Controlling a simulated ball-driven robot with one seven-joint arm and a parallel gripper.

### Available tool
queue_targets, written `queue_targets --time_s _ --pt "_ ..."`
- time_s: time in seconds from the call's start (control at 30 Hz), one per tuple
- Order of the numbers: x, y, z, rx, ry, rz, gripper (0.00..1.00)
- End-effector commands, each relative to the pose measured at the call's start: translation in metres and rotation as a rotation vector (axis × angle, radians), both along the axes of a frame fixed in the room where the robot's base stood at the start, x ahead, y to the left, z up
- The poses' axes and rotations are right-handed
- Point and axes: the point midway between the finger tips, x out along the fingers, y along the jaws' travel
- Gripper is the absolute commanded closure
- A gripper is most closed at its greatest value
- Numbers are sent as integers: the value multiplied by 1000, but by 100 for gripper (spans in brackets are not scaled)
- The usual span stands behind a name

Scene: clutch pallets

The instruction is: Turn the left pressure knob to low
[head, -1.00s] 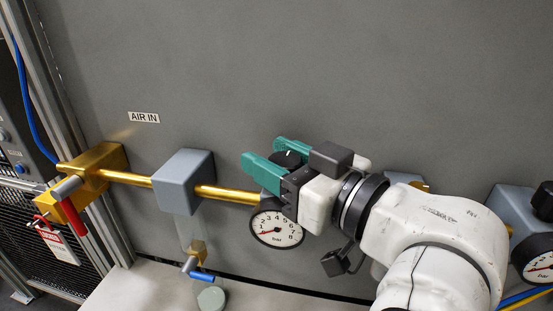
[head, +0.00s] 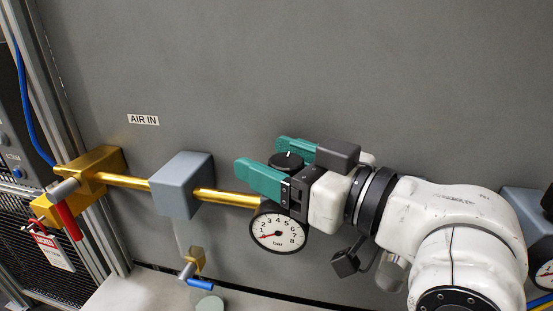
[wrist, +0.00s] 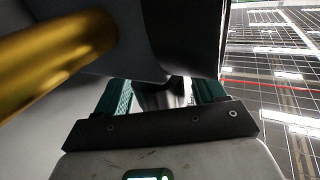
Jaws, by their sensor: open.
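The left pressure knob (head: 287,160) is black and round with a light mark on its top. It sits above the left pressure gauge (head: 279,232), a white dial marked in bar whose red needle points to the low end. My gripper (head: 270,165) is open, with one green finger on each side of the knob. I cannot tell whether either finger touches it. In the wrist view my green fingers (wrist: 160,95) reach up toward a dark rounded part, and the knob itself is not clear there. The regulator body is mostly hidden behind my gripper.
A brass pipe (head: 225,198) runs left from the regulator through a grey block (head: 181,185) to a brass valve with a red handle (head: 68,220). A small valve with a blue handle (head: 201,284) hangs below. A second gauge (head: 544,274) is at the far right.

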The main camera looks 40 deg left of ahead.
Motion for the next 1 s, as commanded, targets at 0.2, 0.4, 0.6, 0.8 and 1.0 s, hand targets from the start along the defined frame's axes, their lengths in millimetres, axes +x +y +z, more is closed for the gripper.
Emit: queue_targets --time_s 0.2,0.4,0.6,0.8,1.0 --pt "2 -10 -1 2 -1 -3 30" --pt "6 -45 -3 2 0 -5 30" --pt "8 -82 -3 1 0 -3 30" --pt "10 -103 -1 1 0 -2 30" --pt "10 -108 0 0 0 1 30"
